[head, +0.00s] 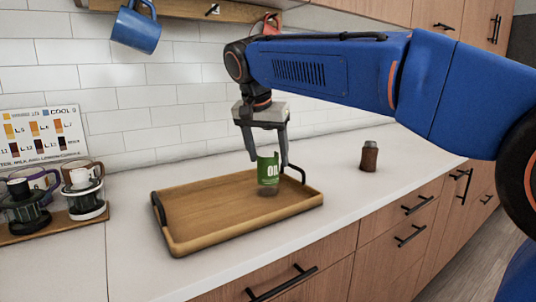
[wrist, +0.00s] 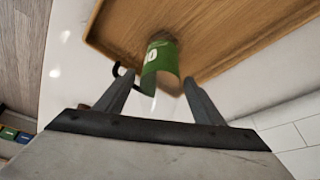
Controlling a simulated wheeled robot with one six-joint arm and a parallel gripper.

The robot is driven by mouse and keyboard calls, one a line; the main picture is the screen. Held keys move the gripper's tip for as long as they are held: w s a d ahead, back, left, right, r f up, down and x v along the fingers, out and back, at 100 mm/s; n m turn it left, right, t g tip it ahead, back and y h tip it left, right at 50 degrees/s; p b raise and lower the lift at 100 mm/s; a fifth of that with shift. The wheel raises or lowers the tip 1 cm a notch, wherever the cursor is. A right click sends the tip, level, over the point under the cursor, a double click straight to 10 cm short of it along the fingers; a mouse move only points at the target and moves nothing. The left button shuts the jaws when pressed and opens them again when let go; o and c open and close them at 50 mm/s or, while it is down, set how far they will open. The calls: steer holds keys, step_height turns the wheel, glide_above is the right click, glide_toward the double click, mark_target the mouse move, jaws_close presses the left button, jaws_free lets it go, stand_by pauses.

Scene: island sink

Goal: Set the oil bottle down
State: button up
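The oil bottle (head: 268,172), with a green label and white lettering, is upright at the right part of the wooden tray (head: 205,220). Its base appears to rest on the tray floor. My gripper (head: 269,162) points down from above, with one finger on each side of the bottle. In the wrist view the bottle (wrist: 161,62) is between the fingertips (wrist: 159,78). A narrow gap shows beside the left finger, while the right fingertip looks very close to the bottle. The fingers look open around it. The clear upper part of the bottle is hard to make out.
A dark brown bottle or shaker (head: 369,157) stands on the white counter to the right. Mugs and jars (head: 85,190) sit on a wooden board at left. A blue mug (head: 136,28) hangs above. The tray has raised edges and black handles, and its left part is empty.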

steer(key=v, duration=1.2)
steer(key=shift+r, duration=0.1)
